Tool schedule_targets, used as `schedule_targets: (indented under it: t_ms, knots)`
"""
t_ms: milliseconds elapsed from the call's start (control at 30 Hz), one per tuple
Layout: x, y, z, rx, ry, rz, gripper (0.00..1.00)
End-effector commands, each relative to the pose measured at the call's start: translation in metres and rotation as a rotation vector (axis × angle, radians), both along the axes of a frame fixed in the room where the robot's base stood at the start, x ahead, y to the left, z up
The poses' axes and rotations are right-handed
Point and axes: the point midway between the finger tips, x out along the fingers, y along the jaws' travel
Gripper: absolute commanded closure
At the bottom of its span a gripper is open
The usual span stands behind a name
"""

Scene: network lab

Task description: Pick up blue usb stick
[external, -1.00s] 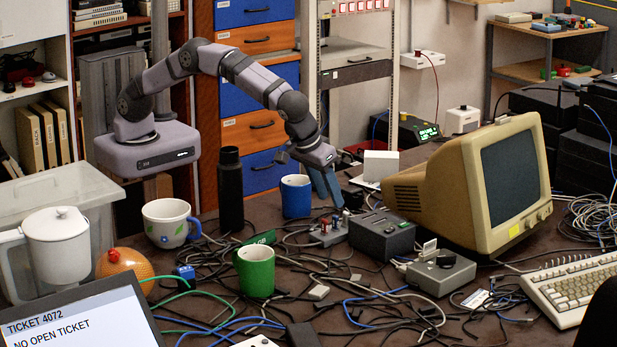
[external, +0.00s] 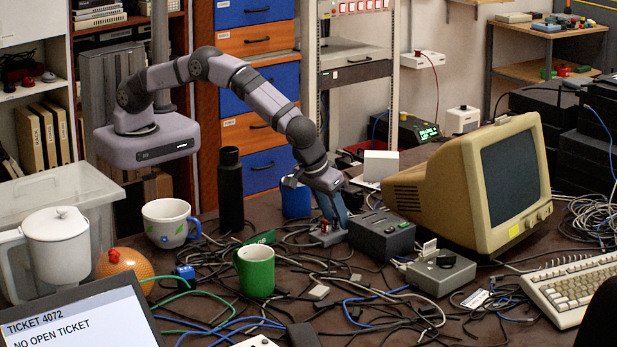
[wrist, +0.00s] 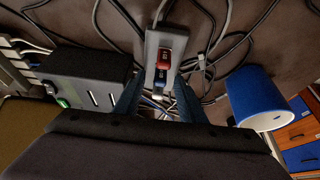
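The blue usb stick (wrist: 157,83) stands in a grey hub (wrist: 152,52) in the wrist view, next to a red stick (wrist: 163,58). My gripper (wrist: 157,97) is open there, one blue finger on each side of the hub's near end, with the blue stick between them in the picture. I cannot tell whether the fingers touch anything. In the external view my gripper (external: 334,222) points down at the hub (external: 327,239). The blue stick cannot be made out there behind the fingers.
A dark box with slots (wrist: 88,78) stands close on the left in the wrist view; it is also right of my gripper in the external view (external: 381,234). A blue mug (wrist: 256,98) stands on the other side. Loose cables cover the table around the hub.

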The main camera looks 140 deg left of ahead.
Motion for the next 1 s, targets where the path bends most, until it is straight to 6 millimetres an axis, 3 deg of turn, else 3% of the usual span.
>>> schedule_targets:
  t_ms: [333,500,1000]
  knots:
    - [0.0001,0.0030,-0.0071,0.000,-0.001,0.000,0.63]
    - [0.0001,0.0029,-0.0070,0.000,-0.001,0.000,1.00]
    - [0.0004,0.0031,-0.0013,0.001,-0.002,0.000,1.00]
